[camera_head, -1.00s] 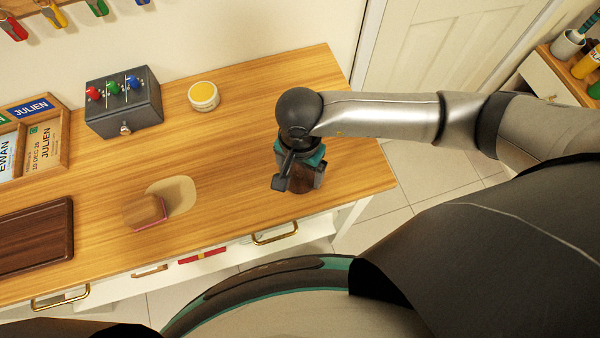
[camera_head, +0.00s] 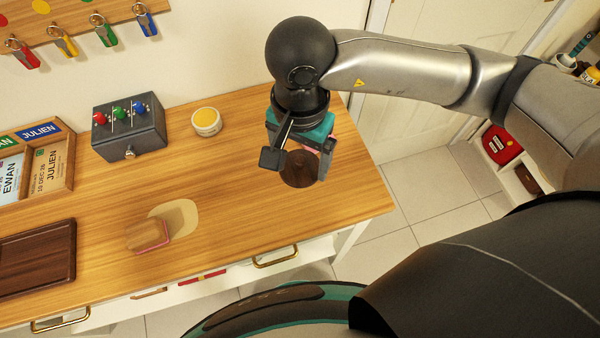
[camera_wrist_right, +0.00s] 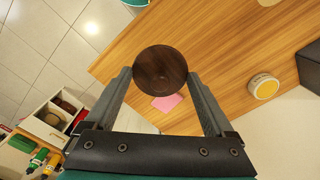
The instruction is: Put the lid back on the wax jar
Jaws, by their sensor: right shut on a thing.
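The wax jar (camera_head: 206,121) is a small white round jar with yellow wax showing in its open top. It stands upright near the back of the wooden counter, and shows in the right wrist view (camera_wrist_right: 264,86). My right gripper (camera_head: 297,168) is shut on a dark brown round wooden lid (camera_head: 300,169), above the counter's right end and to the right of the jar. In the right wrist view the lid (camera_wrist_right: 160,70) sits between the two fingers, apart from the jar. My left gripper is not in view.
A grey box with coloured knobs (camera_head: 130,128) stands left of the jar. A wooden brush (camera_head: 148,235) lies by a pale patch (camera_head: 178,215) at the front. A dark tray (camera_head: 38,258) is at left. A pink note (camera_wrist_right: 167,102) lies on the counter. Counter between jar and gripper is clear.

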